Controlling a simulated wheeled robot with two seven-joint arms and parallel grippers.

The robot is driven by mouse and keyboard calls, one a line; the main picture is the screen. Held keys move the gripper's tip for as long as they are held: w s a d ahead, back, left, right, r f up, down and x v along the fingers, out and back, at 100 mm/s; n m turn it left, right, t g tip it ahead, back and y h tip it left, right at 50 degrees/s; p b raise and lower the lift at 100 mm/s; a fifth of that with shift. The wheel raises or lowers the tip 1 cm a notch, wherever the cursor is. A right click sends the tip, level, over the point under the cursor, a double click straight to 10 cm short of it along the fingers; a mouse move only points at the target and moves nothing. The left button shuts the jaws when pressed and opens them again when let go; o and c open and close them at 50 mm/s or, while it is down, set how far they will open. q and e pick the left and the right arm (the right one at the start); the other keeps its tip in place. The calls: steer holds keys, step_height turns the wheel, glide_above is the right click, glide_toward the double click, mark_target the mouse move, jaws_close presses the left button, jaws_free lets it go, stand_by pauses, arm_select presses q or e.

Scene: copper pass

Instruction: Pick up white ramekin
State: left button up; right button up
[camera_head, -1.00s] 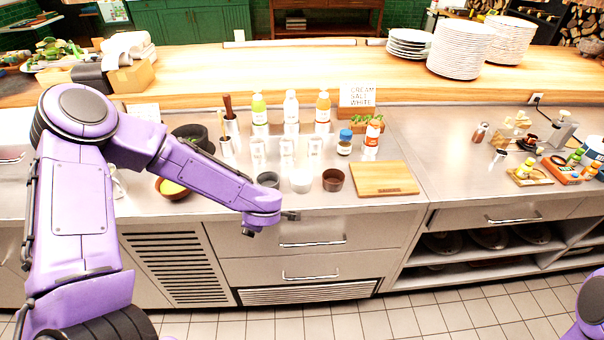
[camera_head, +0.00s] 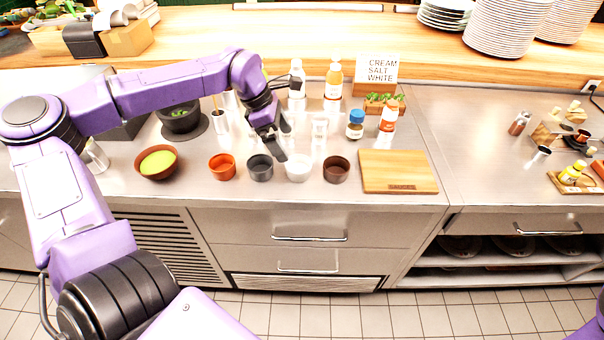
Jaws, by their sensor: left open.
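The white ramekin (camera_head: 299,170) stands upright on the steel counter, in a row of small ramekins. A dark grey ramekin (camera_head: 260,169) is on its left and a brown ramekin (camera_head: 336,171) on its right. My left gripper (camera_head: 284,143) is open and empty, pointing down just behind and slightly left of the white ramekin. Its fingers look apart from the ramekin, though the exact height is hard to tell. My right gripper is out of view.
An orange ramekin (camera_head: 222,167) and a bowl of green contents (camera_head: 158,162) stand further left. A wooden board (camera_head: 398,172) lies to the right. Bottles (camera_head: 333,82), a blue-capped jar (camera_head: 355,124) and metal cups stand behind. The counter's front edge is close to the ramekins.

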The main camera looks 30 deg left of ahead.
mark_target(298, 164)
arm_select(q)
steer(key=p+x, duration=0.2)
steer(key=x, duration=0.7)
steer(key=shift+f+p, duration=0.2)
steer(key=shift+p, duration=0.1)
steer(key=shift+w+d+f, duration=0.15)
steer(key=shift+w+f, duration=0.05)
steer(key=shift+f, duration=0.25)
steer(key=c, duration=1)
